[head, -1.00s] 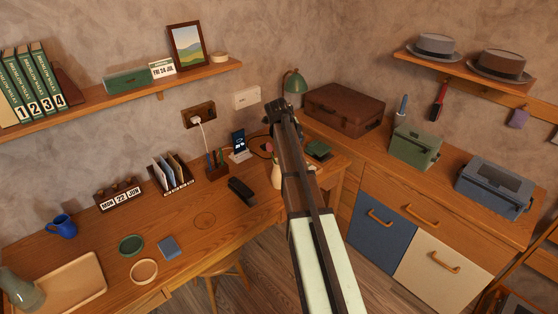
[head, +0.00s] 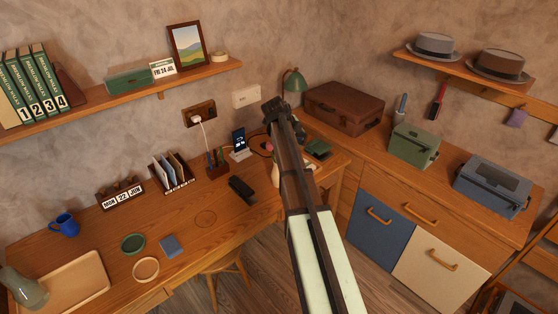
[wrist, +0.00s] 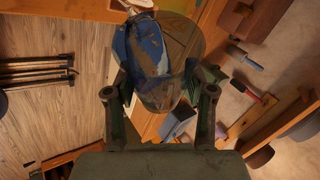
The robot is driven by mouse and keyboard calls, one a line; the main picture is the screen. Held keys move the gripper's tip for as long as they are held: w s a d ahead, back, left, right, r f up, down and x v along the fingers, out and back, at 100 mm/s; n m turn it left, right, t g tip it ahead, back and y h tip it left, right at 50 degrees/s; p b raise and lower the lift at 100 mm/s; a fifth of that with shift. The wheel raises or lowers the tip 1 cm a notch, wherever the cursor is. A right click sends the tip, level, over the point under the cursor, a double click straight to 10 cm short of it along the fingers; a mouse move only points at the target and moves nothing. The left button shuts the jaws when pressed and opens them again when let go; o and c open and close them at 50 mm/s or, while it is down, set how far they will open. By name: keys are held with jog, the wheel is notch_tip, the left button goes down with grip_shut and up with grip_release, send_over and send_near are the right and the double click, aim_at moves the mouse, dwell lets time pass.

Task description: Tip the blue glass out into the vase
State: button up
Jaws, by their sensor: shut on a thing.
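My gripper (wrist: 163,105) is shut on the blue glass (wrist: 150,50), which sits between the two fingers in the wrist view. The glass looks see-through and bluish with brown patches; its contents and exact tilt cannot be told. In the head view my gripper (head: 280,112) is raised above the back corner of the desk, and the glass is hidden by my arm. A pale cream object (head: 275,178), probably the vase, stands on the desk just left of my arm, which hides most of it. Its opening cannot be seen.
A black handset (head: 242,189), a phone on a stand (head: 239,146) and a pen holder (head: 217,165) stand left of my arm. A green lamp (head: 294,84) and brown suitcase (head: 344,108) are behind and right. A blue mug (head: 66,224) stands far left.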

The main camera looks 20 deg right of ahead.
jog(key=shift+r+g+h+b, duration=0.3)
jog(key=shift+h+b, duration=0.1)
jog(key=shift+b, duration=0.05)
dwell(0.6)
jog(key=shift+w, duration=0.1)
